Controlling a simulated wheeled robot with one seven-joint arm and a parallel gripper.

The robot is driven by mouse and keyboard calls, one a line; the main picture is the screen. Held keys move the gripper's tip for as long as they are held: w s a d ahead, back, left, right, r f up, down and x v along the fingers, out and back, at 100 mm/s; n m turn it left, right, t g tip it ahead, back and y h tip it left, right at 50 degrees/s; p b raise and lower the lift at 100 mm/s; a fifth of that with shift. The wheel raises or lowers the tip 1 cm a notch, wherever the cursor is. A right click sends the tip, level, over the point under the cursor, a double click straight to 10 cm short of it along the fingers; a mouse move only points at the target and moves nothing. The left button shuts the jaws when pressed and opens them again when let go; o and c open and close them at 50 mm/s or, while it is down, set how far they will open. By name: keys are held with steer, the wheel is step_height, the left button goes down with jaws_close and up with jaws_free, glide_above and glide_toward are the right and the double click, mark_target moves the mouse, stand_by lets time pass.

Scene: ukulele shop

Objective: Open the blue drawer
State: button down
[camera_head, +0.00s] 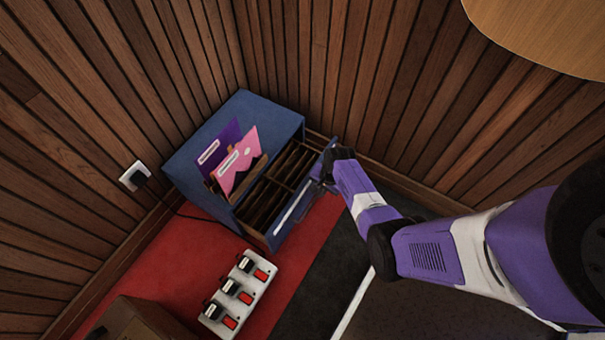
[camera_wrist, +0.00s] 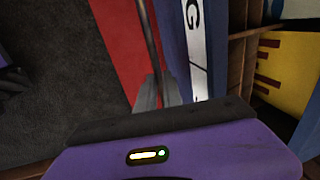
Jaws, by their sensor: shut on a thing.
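The blue cabinet (camera_head: 250,115) stands in the corner. Its drawer is pulled out, and wooden compartments (camera_head: 280,185) show inside. The drawer's blue front (camera_head: 322,163) carries a white label (camera_head: 291,208); the front (camera_wrist: 172,50) and label (camera_wrist: 195,45) also show in the wrist view. My gripper (camera_head: 322,180) is at the outer side of the drawer front. In the wrist view my gripper (camera_wrist: 156,92) is shut on the thin bar handle (camera_wrist: 150,35) of the drawer. The arm and fingers hide part of the handle.
A purple card (camera_head: 217,147) and a pink card (camera_head: 239,160) stand upright at the cabinet. A white board with several red-and-black switches (camera_head: 238,292) lies on the red carpet. A wall socket (camera_head: 134,176) has a cable. A round wooden top (camera_head: 550,30) is upper right.

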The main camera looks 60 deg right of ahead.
steer(key=s+p, duration=0.3)
steer(key=s, duration=0.8)
steer(key=shift+s+d, duration=0.15)
steer(key=shift+s, duration=0.1)
steer(key=c, duration=1.5)
jaws_free()
steer(key=r+p, duration=0.1)
steer(key=r, duration=0.1)
steer(key=s+r+p, duration=0.1)
steer(key=r+p, duration=0.1)
steer(key=r, duration=0.1)
steer(key=r+p, duration=0.1)
steer(key=r, duration=0.1)
steer(key=shift+s+r+p, duration=0.2)
steer(key=shift+r+p, duration=0.1)
steer(key=shift+d, duration=0.15)
